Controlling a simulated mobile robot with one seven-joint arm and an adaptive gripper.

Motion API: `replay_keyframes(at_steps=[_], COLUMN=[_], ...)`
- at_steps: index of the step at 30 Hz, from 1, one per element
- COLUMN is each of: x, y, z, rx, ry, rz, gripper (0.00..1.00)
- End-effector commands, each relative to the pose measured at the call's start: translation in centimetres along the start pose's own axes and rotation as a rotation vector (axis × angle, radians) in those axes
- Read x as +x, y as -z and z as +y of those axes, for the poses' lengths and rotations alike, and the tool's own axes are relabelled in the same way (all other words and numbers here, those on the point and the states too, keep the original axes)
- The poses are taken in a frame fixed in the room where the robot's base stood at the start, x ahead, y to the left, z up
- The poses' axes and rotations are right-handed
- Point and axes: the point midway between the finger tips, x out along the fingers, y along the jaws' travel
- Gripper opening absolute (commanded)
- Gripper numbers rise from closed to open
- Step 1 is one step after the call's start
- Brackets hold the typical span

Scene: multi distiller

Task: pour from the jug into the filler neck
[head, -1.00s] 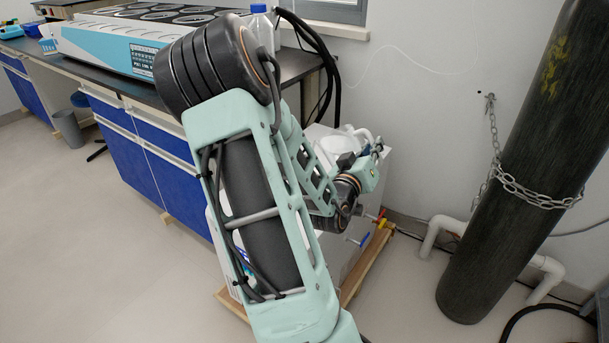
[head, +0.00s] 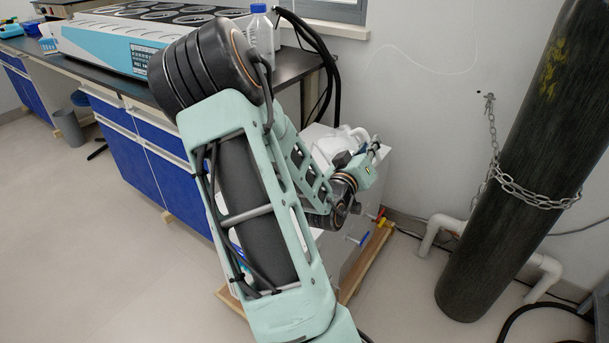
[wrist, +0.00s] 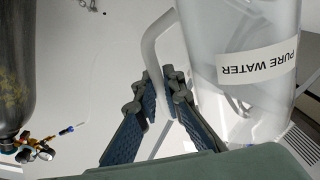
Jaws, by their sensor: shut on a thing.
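The clear jug with a "PURE WATER" label (wrist: 258,65) fills the right of the wrist view, and its label reads upside down there. My gripper (wrist: 155,92) has one finger on each side of the jug's pale handle (wrist: 152,45) and is shut on it. In the head view the whitish jug (head: 328,147) shows behind my forearm, over the top of a white box-shaped unit (head: 378,190). My arm covers much of both. I cannot make out the filler neck in either view. Whether the jug touches the unit, and its exact tilt, I cannot tell.
The unit stands on a wooden base (head: 367,264), with red and blue valve handles at its side. A dark gas cylinder (head: 510,170) is chained to the wall at right. A lab bench (head: 290,66) carries a clear blue-capped bottle (head: 261,35).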

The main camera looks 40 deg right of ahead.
Motion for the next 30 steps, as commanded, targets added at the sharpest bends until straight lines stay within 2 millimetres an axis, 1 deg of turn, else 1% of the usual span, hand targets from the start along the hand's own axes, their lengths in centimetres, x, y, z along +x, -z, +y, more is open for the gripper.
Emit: replay_keyframes(at_steps=[1, 30], x=[0.09, 0.09], y=[0.38, 0.86], z=[0.22, 0.03], rx=[0.001, -0.054], ry=[-0.005, -0.005], rz=[0.007, 0.006], gripper=[0.0, 0.0])
